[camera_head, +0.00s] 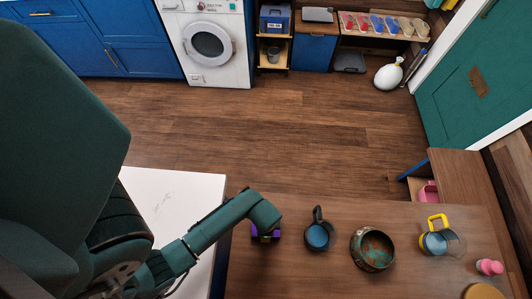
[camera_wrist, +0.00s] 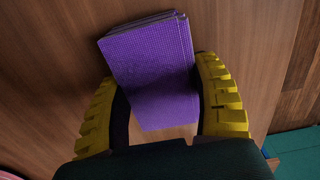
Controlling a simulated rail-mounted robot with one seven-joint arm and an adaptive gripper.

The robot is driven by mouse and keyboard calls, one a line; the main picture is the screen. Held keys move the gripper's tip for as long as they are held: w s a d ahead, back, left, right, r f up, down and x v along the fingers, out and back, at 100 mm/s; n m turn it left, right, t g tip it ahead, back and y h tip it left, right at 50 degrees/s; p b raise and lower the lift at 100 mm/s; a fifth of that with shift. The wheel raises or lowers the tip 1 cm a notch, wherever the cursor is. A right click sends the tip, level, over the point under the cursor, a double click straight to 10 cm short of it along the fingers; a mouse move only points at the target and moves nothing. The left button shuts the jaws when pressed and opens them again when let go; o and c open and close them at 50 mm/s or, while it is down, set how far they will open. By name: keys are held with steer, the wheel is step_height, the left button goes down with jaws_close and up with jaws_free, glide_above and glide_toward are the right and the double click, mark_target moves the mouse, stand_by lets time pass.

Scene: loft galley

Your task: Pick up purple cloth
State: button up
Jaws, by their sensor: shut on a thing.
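The purple cloth (camera_wrist: 151,66) is a folded, textured block in the middle of the wrist view, over the wooden table. My gripper (camera_wrist: 163,105) has its yellow, ridged fingers on either side of the cloth and is shut on it. In the head view my gripper (camera_head: 265,236) is at the left part of the table, with a little of the purple cloth (camera_head: 265,230) showing under my arm's end. I cannot tell whether the cloth still touches the table.
On the wooden table (camera_head: 335,275), right of my gripper, stand a dark mug (camera_head: 318,234), a patterned bowl (camera_head: 372,249), a yellow-handled jug (camera_head: 442,239) and a pink object (camera_head: 489,267). A white surface (camera_head: 180,205) adjoins the table's left. Open floor (camera_head: 270,135) lies beyond.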

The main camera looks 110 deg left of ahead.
step_height(320, 180, up, 10)
steer(key=shift+p, duration=1.25)
